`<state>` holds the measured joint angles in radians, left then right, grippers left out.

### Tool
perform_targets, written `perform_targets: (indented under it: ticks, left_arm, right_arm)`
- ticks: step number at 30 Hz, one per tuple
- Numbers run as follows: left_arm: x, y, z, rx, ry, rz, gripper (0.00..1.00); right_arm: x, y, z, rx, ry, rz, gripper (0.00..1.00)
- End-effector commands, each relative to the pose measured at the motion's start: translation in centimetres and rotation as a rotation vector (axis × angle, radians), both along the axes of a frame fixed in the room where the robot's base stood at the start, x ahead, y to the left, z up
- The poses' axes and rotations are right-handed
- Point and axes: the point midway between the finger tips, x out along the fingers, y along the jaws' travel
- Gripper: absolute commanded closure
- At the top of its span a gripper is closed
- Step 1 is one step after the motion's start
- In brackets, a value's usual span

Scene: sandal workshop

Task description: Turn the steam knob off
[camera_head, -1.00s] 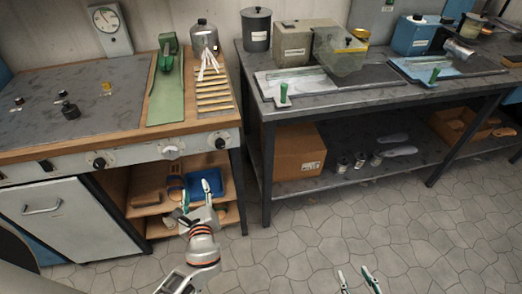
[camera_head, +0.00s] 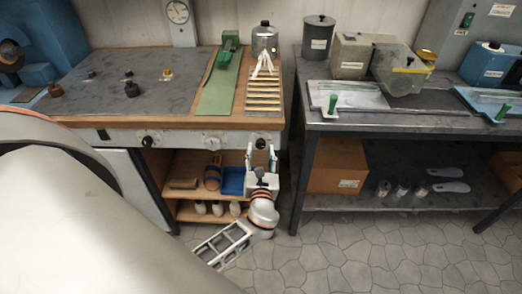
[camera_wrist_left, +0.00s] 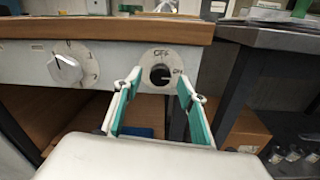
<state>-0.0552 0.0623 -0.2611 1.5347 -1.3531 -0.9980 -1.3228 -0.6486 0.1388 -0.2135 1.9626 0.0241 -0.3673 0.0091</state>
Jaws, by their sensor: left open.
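A black knob (camera_wrist_left: 160,74) sits on a round plate with OFF at its top and ON at its right, on the pale front panel of the workbench. In the head view this knob (camera_head: 261,143) shows small behind my left gripper (camera_head: 261,154). In the left wrist view the open, empty left gripper (camera_wrist_left: 158,84) has its green-padded fingers to either side of the knob's lower part in the picture. I cannot tell whether they touch it. The knob's pointer seems to face ON. My right gripper is out of view.
A white numbered knob (camera_wrist_left: 66,69) is left of the black one. Another black knob (camera_head: 147,140) is farther left. The wooden bench edge (camera_head: 180,122) overhangs the panel. A blue tray (camera_head: 233,181) lies on the shelf below. A grey table (camera_head: 400,124) stands right.

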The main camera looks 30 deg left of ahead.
Motion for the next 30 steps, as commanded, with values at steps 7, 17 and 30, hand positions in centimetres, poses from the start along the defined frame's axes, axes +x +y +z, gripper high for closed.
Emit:
perform_targets:
  ticks: [7, 17, 30]
  left_arm:
    - [0.64, 0.47, -0.04, -0.001, 0.000, 0.000, 0.59]
    - [0.62, 0.43, -0.03, -0.002, 0.000, 0.000, 0.98]
    - [0.60, 0.41, -0.09, -0.070, -0.042, 0.001, 0.98]
  right_arm:
    - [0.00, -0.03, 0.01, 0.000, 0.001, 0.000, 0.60]
    - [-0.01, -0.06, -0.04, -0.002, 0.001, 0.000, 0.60]
    - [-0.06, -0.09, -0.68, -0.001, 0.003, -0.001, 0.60]
